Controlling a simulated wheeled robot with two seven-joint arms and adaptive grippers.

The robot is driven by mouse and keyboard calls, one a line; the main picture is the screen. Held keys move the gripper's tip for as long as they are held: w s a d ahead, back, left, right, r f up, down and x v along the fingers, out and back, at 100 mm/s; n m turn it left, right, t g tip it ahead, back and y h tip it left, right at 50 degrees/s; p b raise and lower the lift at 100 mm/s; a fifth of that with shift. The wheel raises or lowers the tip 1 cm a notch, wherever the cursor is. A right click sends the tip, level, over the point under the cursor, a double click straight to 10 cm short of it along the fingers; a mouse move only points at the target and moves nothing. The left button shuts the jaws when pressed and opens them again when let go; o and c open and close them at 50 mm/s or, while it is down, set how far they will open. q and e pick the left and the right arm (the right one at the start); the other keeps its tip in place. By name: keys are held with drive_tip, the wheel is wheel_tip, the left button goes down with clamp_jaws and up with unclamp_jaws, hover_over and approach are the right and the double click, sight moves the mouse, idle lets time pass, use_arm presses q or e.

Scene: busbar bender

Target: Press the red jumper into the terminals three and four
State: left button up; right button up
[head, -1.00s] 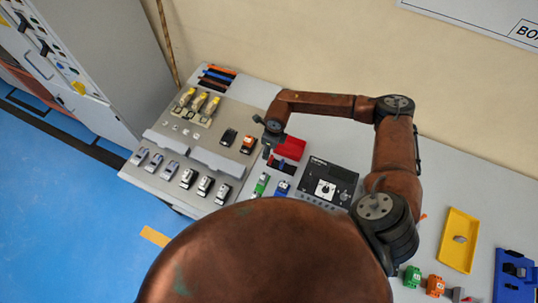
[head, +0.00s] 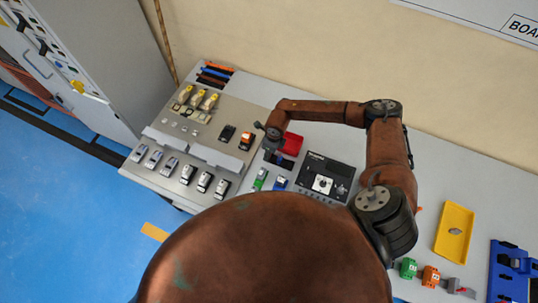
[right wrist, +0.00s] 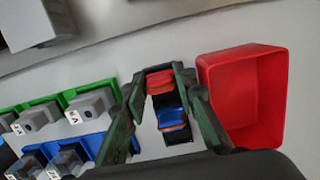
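The red jumper (right wrist: 160,82) sits between the fingertips of my right gripper (right wrist: 161,73) in the right wrist view. A blue jumper (right wrist: 172,120) lies just behind it, over a dark holder (right wrist: 179,138). The fingers flank the red jumper closely; whether they touch it, and whether it is still in the holder, I cannot tell. In the head view my right gripper (head: 271,151) points down beside the red bin, and the red jumper is too small to pick out. Terminals three and four cannot be identified; the labels are too small. My left gripper is not in view.
An open red bin (right wrist: 243,100) stands close right of the gripper. Green (right wrist: 94,94) and blue (right wrist: 62,142) blocks with grey parts lie left. A black device (head: 325,178), yellow tray (head: 455,233) and small green block (head: 408,268) are on the table (head: 480,190).

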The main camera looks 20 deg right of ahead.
drive_tip(key=shift+c, duration=1.3)
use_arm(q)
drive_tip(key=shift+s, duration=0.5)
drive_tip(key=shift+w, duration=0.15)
